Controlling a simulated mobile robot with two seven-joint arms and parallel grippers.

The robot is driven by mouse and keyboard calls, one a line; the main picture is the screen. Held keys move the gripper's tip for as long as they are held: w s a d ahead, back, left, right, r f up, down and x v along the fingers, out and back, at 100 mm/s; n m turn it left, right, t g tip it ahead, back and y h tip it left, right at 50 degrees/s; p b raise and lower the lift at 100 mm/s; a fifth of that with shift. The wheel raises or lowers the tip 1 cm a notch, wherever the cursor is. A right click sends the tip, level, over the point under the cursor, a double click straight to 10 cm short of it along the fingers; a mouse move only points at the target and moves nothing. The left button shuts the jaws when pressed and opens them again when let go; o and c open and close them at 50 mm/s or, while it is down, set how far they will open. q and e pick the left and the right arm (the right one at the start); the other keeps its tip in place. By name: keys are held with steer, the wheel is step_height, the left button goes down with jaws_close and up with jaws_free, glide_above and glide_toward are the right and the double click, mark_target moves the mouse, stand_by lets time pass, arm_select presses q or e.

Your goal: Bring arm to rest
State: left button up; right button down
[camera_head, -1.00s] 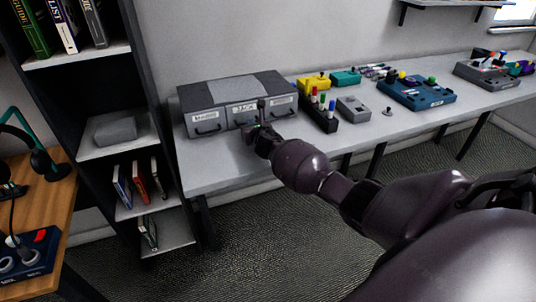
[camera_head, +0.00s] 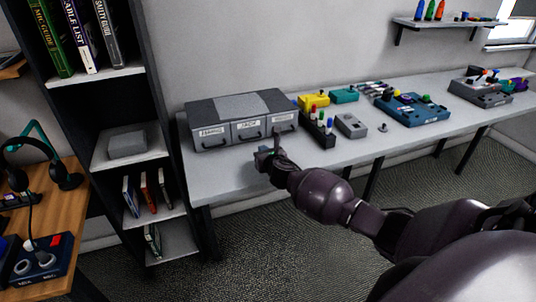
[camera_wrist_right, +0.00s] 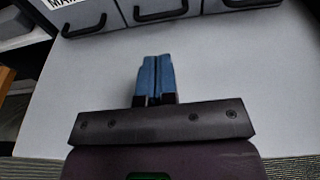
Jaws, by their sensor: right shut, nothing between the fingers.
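My right gripper (camera_head: 266,155) is in front of the grey drawer box (camera_head: 240,105), over the front part of the grey table (camera_head: 220,178). In the right wrist view its two blue fingertips (camera_wrist_right: 155,75) are pressed together with nothing between them. The drawer fronts with dark handles (camera_wrist_right: 160,12) lie beyond the fingertips, apart from them. The labelled drawers look shut. My right arm reaches in from the lower right. My left gripper does not show.
Right of the box stand a marker holder (camera_head: 318,130), a grey box (camera_head: 351,125) and a blue control box (camera_head: 411,109). A dark shelf unit with books (camera_head: 130,197) stands left of the table. A wooden desk (camera_head: 75,215) with headphones is at far left.

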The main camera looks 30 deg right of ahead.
steer(key=shift+p+v, duration=0.3)
steer(key=shift+v, duration=1.5)
